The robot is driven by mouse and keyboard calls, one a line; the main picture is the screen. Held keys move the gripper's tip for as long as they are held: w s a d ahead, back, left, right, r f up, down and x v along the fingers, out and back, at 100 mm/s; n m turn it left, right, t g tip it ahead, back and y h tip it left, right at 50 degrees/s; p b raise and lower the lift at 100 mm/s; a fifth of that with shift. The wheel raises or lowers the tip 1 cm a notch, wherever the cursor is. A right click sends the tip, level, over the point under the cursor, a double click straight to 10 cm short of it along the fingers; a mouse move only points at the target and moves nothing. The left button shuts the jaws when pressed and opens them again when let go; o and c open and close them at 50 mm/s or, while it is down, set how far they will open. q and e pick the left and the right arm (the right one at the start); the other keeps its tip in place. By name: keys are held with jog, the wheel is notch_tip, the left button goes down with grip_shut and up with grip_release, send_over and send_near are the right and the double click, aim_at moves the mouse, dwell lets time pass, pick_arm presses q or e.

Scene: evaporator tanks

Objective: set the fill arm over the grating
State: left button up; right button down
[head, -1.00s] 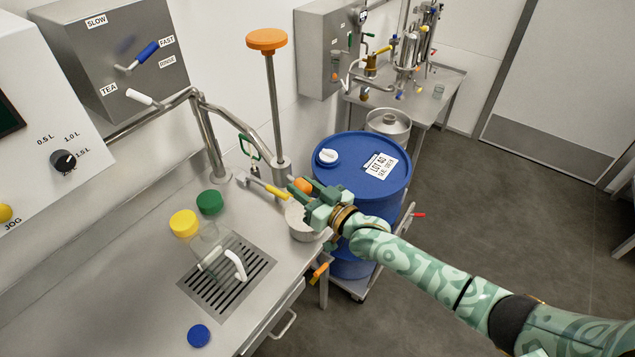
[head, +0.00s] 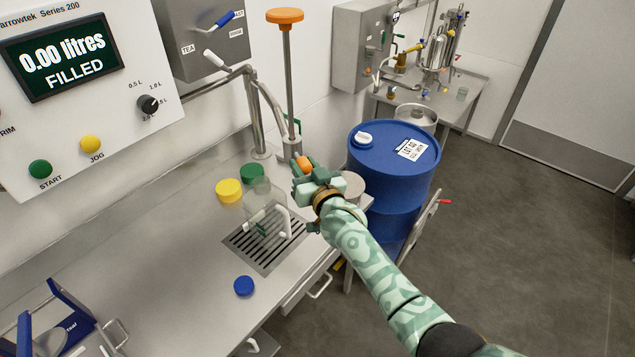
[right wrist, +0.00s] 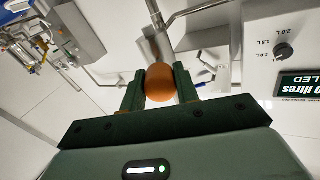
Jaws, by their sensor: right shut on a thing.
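The fill arm (head: 269,96) is a bent steel pipe running from an upright post on the bench to a steel fitting. A tall rod with an orange mushroom top rises from the fitting. My right gripper (head: 304,168) is shut on an orange ball knob (right wrist: 160,83) beside that fitting; in the right wrist view the knob sits between both fingers. The slotted grating (head: 240,243) is set in the bench, below and left of the gripper in the head view. A clear jug (head: 262,200) with a white handle stands on it. The fill arm's end is behind the grating, not over it. My left gripper is out of view.
Yellow (head: 229,190), green (head: 252,173) and blue (head: 244,286) caps lie on the bench around the grating. A blue drum (head: 385,165) stands beyond the bench's right end. A control panel (head: 100,110) reads 0.00 litres. A blue-framed item (head: 66,318) is at lower left.

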jog(key=shift+a+r, duration=0.15)
jog(key=shift+a, duration=0.05)
jog(key=shift+d, duration=0.15)
jog(key=c, duration=1.1)
grip_release()
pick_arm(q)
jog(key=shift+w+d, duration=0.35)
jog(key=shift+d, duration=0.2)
pick_arm(e)
jog(key=shift+o, duration=0.2)
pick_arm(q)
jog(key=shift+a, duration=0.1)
pick_arm(e)
jog(key=shift+s, duration=0.1)
jog(key=shift+s+d, duration=0.15)
jog(key=shift+s, duration=0.05)
jog(key=p+v, duration=0.2)
jog(key=v, duration=0.3)
jog(key=shift+s+d+p, duration=0.1)
jog(key=shift+s+p, duration=0.2)
jog(key=shift+p, duration=0.1)
pick_arm(q)
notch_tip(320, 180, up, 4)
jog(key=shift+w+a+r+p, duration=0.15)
jog(key=shift+p, duration=0.65)
pick_arm(e)
jog(key=v, duration=1)
